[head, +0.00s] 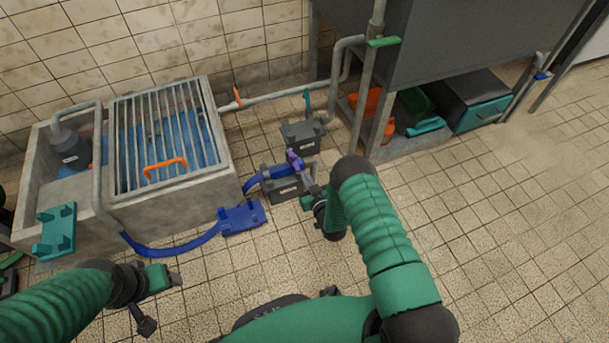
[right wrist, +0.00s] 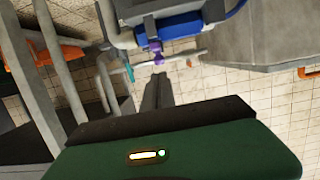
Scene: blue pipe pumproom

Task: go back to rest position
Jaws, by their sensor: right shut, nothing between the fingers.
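My right gripper (head: 308,182) is in the middle of the head view, just below and right of a purple fitting (head: 294,161) at the end of a blue hose. In the right wrist view its dark fingers (right wrist: 158,88) are together and empty, pointing toward the purple fitting (right wrist: 156,52). Whether they touch it is hard to tell, but a gap seems to show. My left gripper (head: 160,282) is at the lower left of the head view, over the floor in front of the concrete basin. Its finger opening is unclear.
A grated concrete basin (head: 225,172) stands at the left. A blue hose (head: 180,246) runs to a blue box (head: 242,217) on the floor. Grey pump units (head: 303,133) and pipes stand near the right gripper. Tiled floor (head: 500,230) at the right is clear.

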